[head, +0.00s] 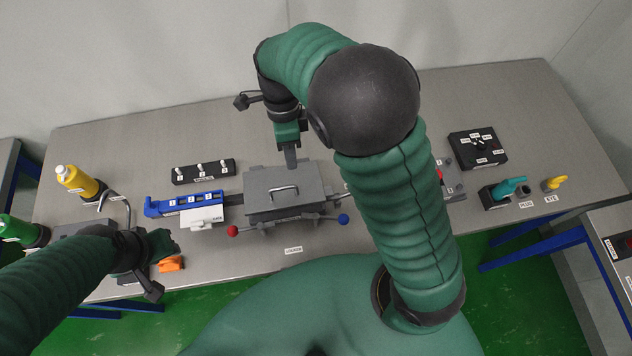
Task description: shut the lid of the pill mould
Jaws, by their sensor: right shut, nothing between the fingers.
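The pill mould (285,214) is a grey metal box in the middle of the table. Its flat grey lid (260,183) has a bar handle on top (284,189). The lid appears to lie flat over the box; I cannot tell whether it is fully seated. My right gripper (291,164) is shut and empty, pointing down at the lid's far edge. Whether it touches the lid is unclear. My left gripper (168,243) is over the table's front left, away from the mould, and its fingers are not clear.
Levers with a red knob (232,231) and a blue knob (343,219) stick out beside the mould. A blue slide unit (165,206) stands to its left, with a black switch box (203,171) behind. Yellow (78,182) and green bottles (18,229) stand far left.

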